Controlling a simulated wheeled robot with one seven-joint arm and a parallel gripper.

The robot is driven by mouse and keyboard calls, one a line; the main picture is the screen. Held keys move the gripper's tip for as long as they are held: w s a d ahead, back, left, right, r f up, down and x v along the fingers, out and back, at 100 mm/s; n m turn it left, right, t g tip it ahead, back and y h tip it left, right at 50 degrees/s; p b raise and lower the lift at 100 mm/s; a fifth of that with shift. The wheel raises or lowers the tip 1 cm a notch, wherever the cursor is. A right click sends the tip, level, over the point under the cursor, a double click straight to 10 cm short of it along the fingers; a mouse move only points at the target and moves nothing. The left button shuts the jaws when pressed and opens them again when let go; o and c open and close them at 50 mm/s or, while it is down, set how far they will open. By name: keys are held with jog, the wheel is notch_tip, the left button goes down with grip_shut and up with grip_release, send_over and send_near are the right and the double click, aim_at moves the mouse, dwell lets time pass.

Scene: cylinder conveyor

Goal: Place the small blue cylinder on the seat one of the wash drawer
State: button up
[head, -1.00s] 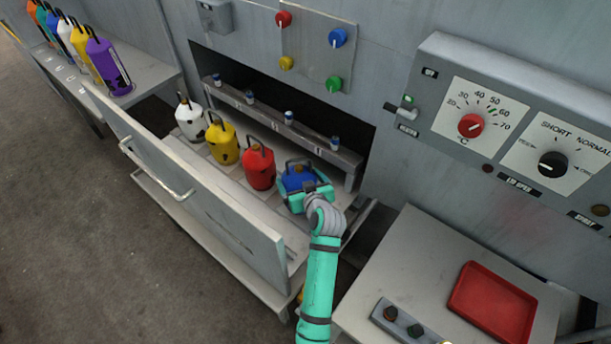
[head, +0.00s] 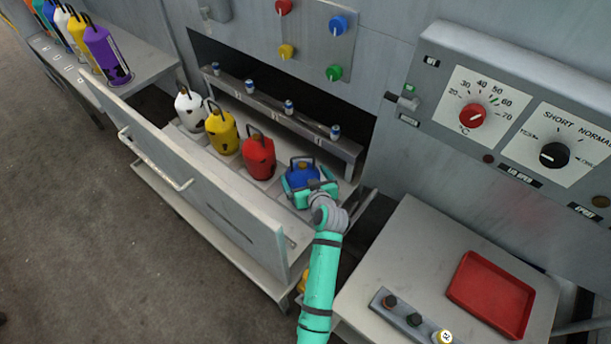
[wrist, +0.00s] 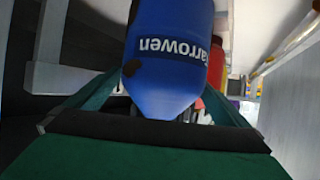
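The small blue cylinder (head: 303,172) stands upright inside the open wash drawer (head: 205,185), at the right end of a row. Its dark handle points up. My gripper (head: 310,186) is low at its front, with teal fingers on both sides of it. In the wrist view the blue cylinder (wrist: 168,50) fills the middle, with white lettering, between the spread fingers (wrist: 160,95). Whether the fingers press on it cannot be told. Its base and the seat under it are hidden in the head view.
Red (head: 259,157), yellow (head: 221,132) and white (head: 189,110) cylinders stand in the drawer to its left. A rail with small bottles (head: 288,118) runs behind. A table with a red tray (head: 492,295) is at right; more cylinders stand on a shelf (head: 150,75) at upper left.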

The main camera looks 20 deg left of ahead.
jog(key=shift+d, duration=0.1)
jog(key=shift+s+a+r, duration=0.15)
jog(key=shift+s+a, duration=0.05)
jog(key=shift+a, duration=0.15)
jog(key=v, duration=1.2)
